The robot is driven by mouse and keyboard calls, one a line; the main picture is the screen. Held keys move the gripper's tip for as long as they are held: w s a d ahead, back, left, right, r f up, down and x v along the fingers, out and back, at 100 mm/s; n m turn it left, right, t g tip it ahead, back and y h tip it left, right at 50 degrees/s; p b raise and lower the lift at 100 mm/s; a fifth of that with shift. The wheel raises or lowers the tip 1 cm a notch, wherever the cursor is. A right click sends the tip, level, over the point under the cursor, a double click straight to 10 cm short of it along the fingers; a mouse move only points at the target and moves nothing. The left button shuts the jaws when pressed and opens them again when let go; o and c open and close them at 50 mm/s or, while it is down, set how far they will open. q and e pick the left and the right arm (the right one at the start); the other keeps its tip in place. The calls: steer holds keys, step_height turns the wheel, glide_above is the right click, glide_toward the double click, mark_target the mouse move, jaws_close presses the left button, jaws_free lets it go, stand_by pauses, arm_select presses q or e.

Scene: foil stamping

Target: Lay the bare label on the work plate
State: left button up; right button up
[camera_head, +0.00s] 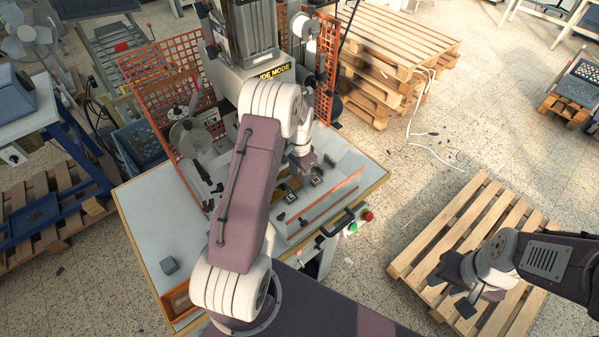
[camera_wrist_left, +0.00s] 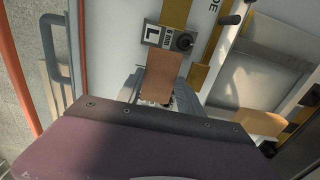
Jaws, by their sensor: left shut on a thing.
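My left gripper (camera_head: 308,170) is in front of the press, low over the machine table and partly hidden by my own arm. It is shut on the bare label (camera_wrist_left: 163,75), a plain copper-brown rectangle that stands out past the fingers in the left wrist view. In that view the label's far end lies just below a grey block marked L (camera_wrist_left: 153,35) with a dark knob. I cannot tell whether the label touches the surface beneath. The work plate cannot be made out clearly. My right gripper (camera_head: 452,291) is open and empty above a pallet at the right.
The press (camera_head: 250,72) stands behind, with orange mesh guards (camera_head: 160,85) around it. A long orange-edged strip (camera_head: 325,205) and a black handle (camera_head: 342,220) lie at the table's front.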

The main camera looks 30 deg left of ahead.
mark_target(299, 179)
arm_select(q)
steer(key=shift+w+f, duration=0.1)
steer(key=o, duration=1)
steer(key=shift+s+d+r, duration=0.15)
steer(key=shift+s+r, duration=0.1)
steer(key=shift+s, duration=0.15)
steer(key=shift+w+r, duration=0.1)
steer(key=shift+r, duration=0.1)
steer(key=r, duration=0.1)
steer(key=r+b, duration=0.2)
steer(key=shift+w+a, duration=0.2)
steer(key=shift+w, duration=0.05)
step_height(299, 179, up, 8)
steer(key=b, duration=0.1)
steer(key=shift+s+r, duration=0.2)
steer(key=shift+r, duration=0.05)
arm_select(e)
step_height(299, 179, down, 4)
steer(key=shift+s+d+r, duration=0.1)
steer(key=shift+s+r, duration=0.05)
steer(key=shift+r, duration=0.1)
arm_select(q)
steer(key=shift+d, duration=0.15)
